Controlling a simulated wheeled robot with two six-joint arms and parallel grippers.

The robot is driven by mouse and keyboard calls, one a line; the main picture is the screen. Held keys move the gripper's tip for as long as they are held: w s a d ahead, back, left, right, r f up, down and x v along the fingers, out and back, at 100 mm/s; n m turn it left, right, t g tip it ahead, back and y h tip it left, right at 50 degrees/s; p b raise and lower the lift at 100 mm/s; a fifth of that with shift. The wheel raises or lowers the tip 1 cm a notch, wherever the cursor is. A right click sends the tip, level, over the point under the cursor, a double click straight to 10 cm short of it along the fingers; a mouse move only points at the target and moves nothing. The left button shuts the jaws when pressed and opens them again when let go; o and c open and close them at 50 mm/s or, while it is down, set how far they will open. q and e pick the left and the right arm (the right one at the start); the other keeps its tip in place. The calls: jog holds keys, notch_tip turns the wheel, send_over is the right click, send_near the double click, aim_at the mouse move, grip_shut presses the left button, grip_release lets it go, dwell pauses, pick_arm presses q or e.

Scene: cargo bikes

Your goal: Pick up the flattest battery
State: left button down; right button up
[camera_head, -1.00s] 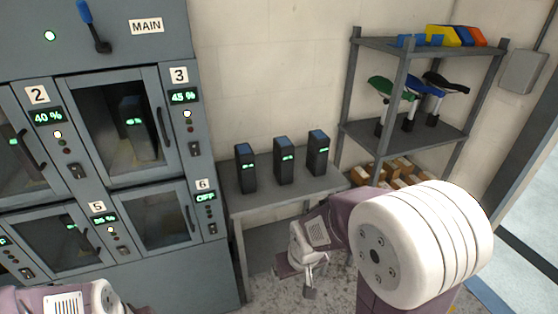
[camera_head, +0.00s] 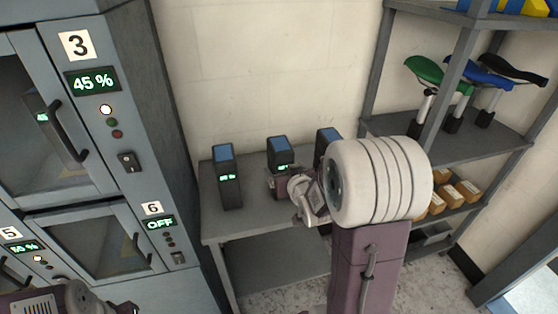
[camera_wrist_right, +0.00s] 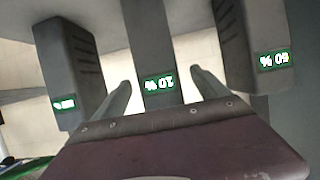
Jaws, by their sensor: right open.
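Three dark batteries with blue tops stand upright in a row on a grey table (camera_head: 222,228): the left (camera_head: 227,185), the middle (camera_head: 280,152) and the right one (camera_head: 327,138), partly hidden by my arm. My right gripper (camera_head: 279,181) is open at the front of the middle battery. In the right wrist view the middle battery (camera_wrist_right: 148,40) shows between the two fingers (camera_wrist_right: 160,82), its upside-down green display hard to read. The other batteries show at either side, apart from the fingers. Only the edge of my left gripper (camera_head: 126,308) shows at the bottom left.
A grey charging cabinet (camera_head: 118,182) stands at the left; bay 3 reads 45 % and holds a battery, and bay 6 reads OFF behind its closed door. A shelf rack (camera_head: 375,65) at the right holds saddles and small boxes. The wall is close behind the table.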

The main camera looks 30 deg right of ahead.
jog(key=shift+w+d+f, duration=0.4)
jog(key=shift+w+f, duration=0.2)
jog(key=shift+w, duration=0.2)
jog(key=shift+w+a, duration=0.1)
jog(key=shift+w, duration=0.1)
jog(key=x, duration=0.5)
jog(key=shift+f, duration=0.1)
grip_shut()
jog(key=shift+w, duration=0.1)
